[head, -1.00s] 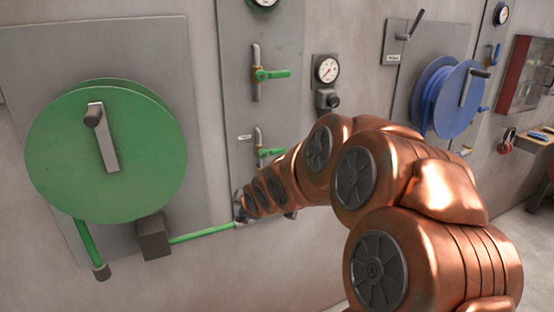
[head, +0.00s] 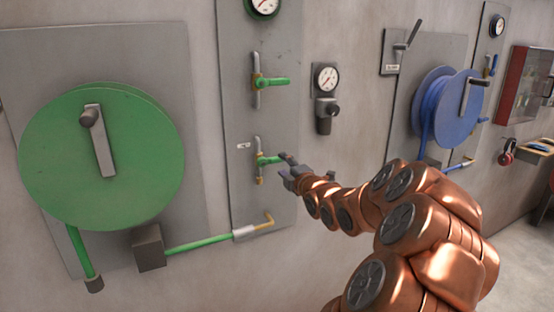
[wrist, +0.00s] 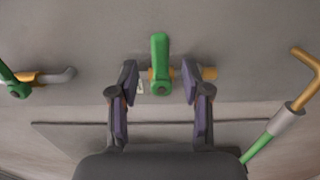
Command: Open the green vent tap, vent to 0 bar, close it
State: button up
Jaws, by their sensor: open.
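Two green-handled taps sit on the tall grey panel in the head view: an upper tap (head: 272,82) and a lower tap (head: 266,160) with a small label on its left. I cannot read which is the vent tap. Both handles point right, across their upright pipes. My gripper (head: 285,166) is at the lower tap's handle end. In the wrist view my gripper (wrist: 160,84) is open, with the lower tap's green handle (wrist: 160,58) between and just beyond its fingers, apparently untouched. The green-rimmed gauge (head: 264,6) is cut off at the top; its reading is unclear.
A green hose reel (head: 140,165) stands left. Its green hose (head: 200,243) runs to a brass elbow (head: 268,221) below the lower tap. A white gauge (head: 326,78) with a dark regulator knob (head: 326,112) is right of the panel. A blue reel (head: 455,115) is farther right.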

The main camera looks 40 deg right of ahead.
aim_at(278, 160)
jog(key=shift+p+x, duration=0.9)
jog(key=shift+x, duration=1.8)
jog(key=shift+c, duration=0.4)
grip_shut()
